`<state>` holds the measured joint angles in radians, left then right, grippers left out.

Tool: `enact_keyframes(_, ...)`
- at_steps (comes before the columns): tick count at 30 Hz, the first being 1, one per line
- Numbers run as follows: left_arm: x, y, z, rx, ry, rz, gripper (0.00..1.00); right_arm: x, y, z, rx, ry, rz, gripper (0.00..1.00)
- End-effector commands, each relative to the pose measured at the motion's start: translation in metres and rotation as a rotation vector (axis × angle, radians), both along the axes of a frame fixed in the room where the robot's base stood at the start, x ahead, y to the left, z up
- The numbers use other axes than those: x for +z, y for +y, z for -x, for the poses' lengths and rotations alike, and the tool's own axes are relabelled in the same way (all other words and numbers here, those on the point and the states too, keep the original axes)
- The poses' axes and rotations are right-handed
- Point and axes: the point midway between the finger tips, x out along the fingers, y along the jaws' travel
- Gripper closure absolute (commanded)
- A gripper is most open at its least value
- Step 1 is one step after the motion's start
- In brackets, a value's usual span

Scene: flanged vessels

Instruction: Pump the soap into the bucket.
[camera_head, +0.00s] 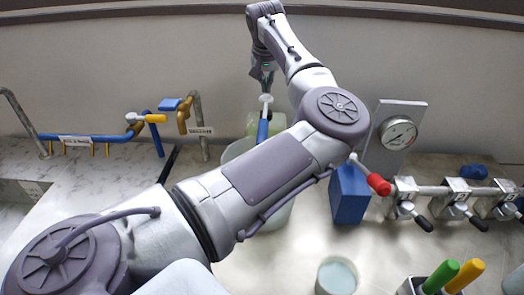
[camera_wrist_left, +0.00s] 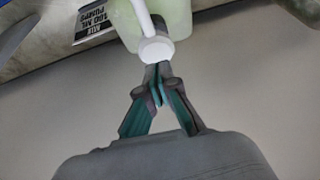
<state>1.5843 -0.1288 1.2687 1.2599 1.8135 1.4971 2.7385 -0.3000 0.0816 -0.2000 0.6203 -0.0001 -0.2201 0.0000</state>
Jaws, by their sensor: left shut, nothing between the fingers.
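The soap bottle (camera_head: 280,122) is pale green with a white pump head (camera_head: 265,99); it stands at the back, partly behind my arm. In the left wrist view the bottle (camera_wrist_left: 168,18) and its pump head (camera_wrist_left: 156,50) are at the top. My left gripper (camera_head: 264,82) points down just above the pump head. Its fingertips (camera_wrist_left: 158,72) are together with nothing between them, at the pump head's edge; I cannot tell whether they touch it. The bucket (camera_head: 283,215) is a pale, large container, mostly hidden by my left arm. My right gripper is out of view.
A blue block (camera_head: 349,195) stands right of the bucket, near a red-handled lever (camera_head: 378,184) and a gauge (camera_head: 397,133). Clamps with black handles (camera_head: 455,200) line the right. A cup of pale liquid (camera_head: 337,276) stands in front. Blue and yellow pipes (camera_head: 95,138) run at left.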

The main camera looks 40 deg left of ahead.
Motion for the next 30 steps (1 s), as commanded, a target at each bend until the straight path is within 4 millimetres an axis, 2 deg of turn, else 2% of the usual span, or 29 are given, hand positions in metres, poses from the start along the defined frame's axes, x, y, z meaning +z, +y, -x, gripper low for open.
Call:
enact_keyframes(11,-0.002,0.000,0.000,0.000,0.000,0.000,1.00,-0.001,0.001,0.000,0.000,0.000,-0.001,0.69)
enact_keyframes(30,-0.025,0.000,0.000,0.000,0.000,0.000,1.00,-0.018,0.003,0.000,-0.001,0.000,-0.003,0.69)
